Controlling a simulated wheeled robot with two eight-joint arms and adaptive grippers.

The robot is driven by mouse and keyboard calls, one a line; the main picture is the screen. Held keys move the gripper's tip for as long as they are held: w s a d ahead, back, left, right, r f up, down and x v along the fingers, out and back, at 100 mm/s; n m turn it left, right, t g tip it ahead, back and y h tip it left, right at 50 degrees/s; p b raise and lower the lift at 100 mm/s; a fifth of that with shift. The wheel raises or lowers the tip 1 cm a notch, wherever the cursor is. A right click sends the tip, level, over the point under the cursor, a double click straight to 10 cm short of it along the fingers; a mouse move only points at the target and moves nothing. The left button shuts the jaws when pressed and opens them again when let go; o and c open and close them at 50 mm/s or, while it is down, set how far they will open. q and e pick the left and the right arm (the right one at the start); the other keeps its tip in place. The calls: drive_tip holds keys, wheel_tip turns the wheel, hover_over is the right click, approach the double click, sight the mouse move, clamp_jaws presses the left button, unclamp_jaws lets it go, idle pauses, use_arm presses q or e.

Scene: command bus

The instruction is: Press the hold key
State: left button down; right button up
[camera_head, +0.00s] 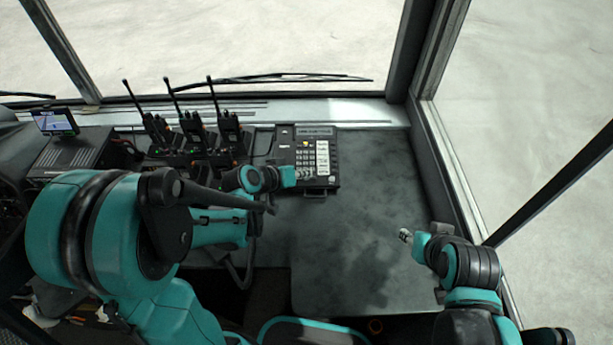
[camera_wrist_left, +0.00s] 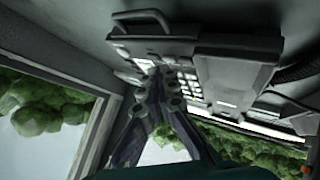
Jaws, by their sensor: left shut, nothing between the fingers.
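A dark desk phone (camera_head: 302,143) with a keypad, a small display and a column of white keys lies on the grey dashboard. It also shows in the left wrist view (camera_wrist_left: 235,62), seen at a steep angle. My left gripper (camera_head: 305,174) is shut and empty, with its tips over the lower part of the phone's key area. In the left wrist view, the shut fingers (camera_wrist_left: 160,75) reach the white keys. They hide part of the keypad, and I cannot tell whether they touch a key. The hold key's label is too small to read. My right gripper (camera_head: 404,235) is above the right of the dashboard, too small to judge.
Several handheld radios (camera_head: 195,130) with tall antennas stand left of the phone. A small screen (camera_head: 55,122) sits on a black box at the far left.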

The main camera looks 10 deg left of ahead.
sight(304, 184)
use_arm(q)
drive_tip(key=shift+r, duration=0.35)
drive_tip(key=r+p, duration=0.4)
drive_tip(key=r, duration=0.1)
drive_tip(key=shift+s+d+p, duration=0.1)
drive_tip(key=shift+s+p, duration=0.2)
drive_tip(key=shift+s, duration=0.1)
idle(0.6)
drive_tip(key=s+a+r+y, duration=0.2)
drive_tip(key=s+a+r, duration=0.1)
drive_tip(key=s, duration=0.5)
drive_tip(key=s+a+r+m+g+y, duration=0.1)
drive_tip(key=s+a+r+y, duration=0.2)
drive_tip(key=s, duration=0.6)
drive_tip(key=shift+s+a+r, duration=0.15)
drive_tip(key=shift+a, duration=0.2)
